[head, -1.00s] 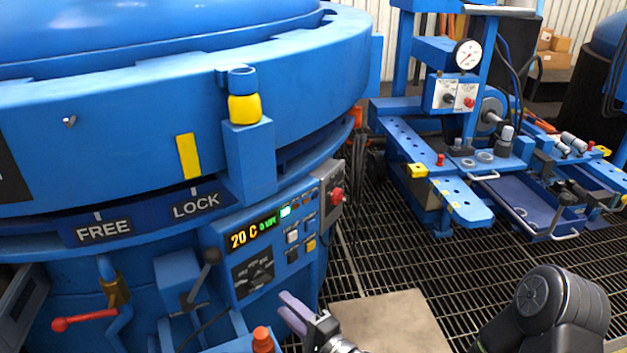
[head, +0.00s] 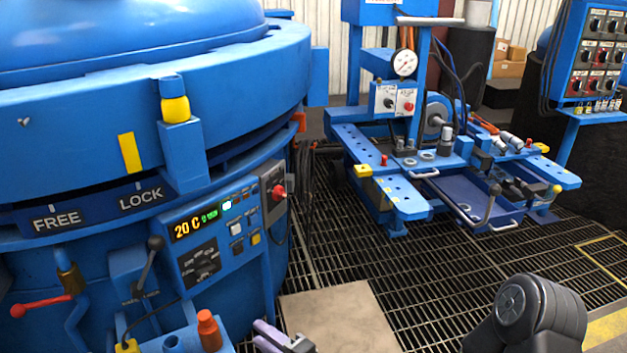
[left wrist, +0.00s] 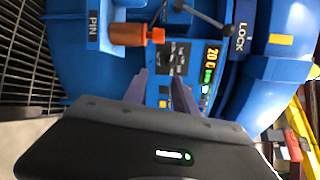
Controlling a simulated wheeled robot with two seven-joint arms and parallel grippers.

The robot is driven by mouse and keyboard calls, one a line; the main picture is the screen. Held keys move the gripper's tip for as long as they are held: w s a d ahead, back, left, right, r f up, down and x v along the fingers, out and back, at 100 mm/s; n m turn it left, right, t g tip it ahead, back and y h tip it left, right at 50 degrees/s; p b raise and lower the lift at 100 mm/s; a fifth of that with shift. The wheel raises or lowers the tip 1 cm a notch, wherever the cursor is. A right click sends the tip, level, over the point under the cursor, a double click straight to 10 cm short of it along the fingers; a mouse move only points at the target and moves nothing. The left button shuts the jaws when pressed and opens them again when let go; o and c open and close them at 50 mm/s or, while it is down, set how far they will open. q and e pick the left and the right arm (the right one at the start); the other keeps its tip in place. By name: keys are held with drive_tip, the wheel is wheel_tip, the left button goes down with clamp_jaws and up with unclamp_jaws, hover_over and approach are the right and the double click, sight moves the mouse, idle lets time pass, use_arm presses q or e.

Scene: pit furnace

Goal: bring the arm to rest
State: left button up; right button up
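My left gripper (head: 268,338) shows at the bottom edge of the head view, in front of the blue furnace and just left of the tan floor plate. In the left wrist view its two purple fingers (left wrist: 160,84) stand apart with nothing between them. They point toward the furnace control panel (left wrist: 178,62), and I see no contact. The same control panel (head: 212,235) reads 20 C in the head view. My right arm (head: 535,315) shows only as a dark link at lower right; its gripper is out of view.
The furnace (head: 90,100) fills the left side, with a red-handled valve (head: 40,306) and an orange-capped part (head: 209,330) low down. A blue workbench with a gauge (head: 404,63) stands at back right. Open grating (head: 440,270) and the floor plate (head: 340,318) lie between.

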use_arm(q)
drive_tip(key=s+a+f+n+g+h, duration=0.1)
drive_tip(key=s+a+f+g, duration=0.2)
drive_tip(key=s+f, duration=0.25)
drive_tip(key=s+a+f+g+h, duration=0.25)
drive_tip(key=s+f+g, duration=0.2)
drive_tip(key=f, duration=0.25)
drive_tip(key=s+a+f+n+g+h, duration=0.1)
drive_tip(key=s+a+f+g, duration=0.25)
drive_tip(key=s+f, duration=0.2)
drive_tip(key=s+d+f+n+g+h, duration=0.2)
drive_tip(key=s+d+f+h, duration=0.2)
drive_tip(key=s, duration=0.2)
drive_tip(key=s+d+f+n+g+h, duration=0.2)
drive_tip(key=s+d+f+h, duration=0.15)
drive_tip(key=s, duration=0.35)
drive_tip(key=w+d+r+n+t+h, duration=0.3)
drive_tip(key=w+d+n+t+h, duration=0.1)
drive_tip(key=d+n+h, duration=0.15)
wheel_tip(320, 180, up, 23)
drive_tip(key=p, duration=2.2)
drive_tip(key=shift+a+r+t+p, duration=0.2)
drive_tip(key=shift+a+t+p, duration=0.1)
drive_tip(key=shift+t+p, duration=0.1)
drive_tip(key=shift+w+f, duration=0.15)
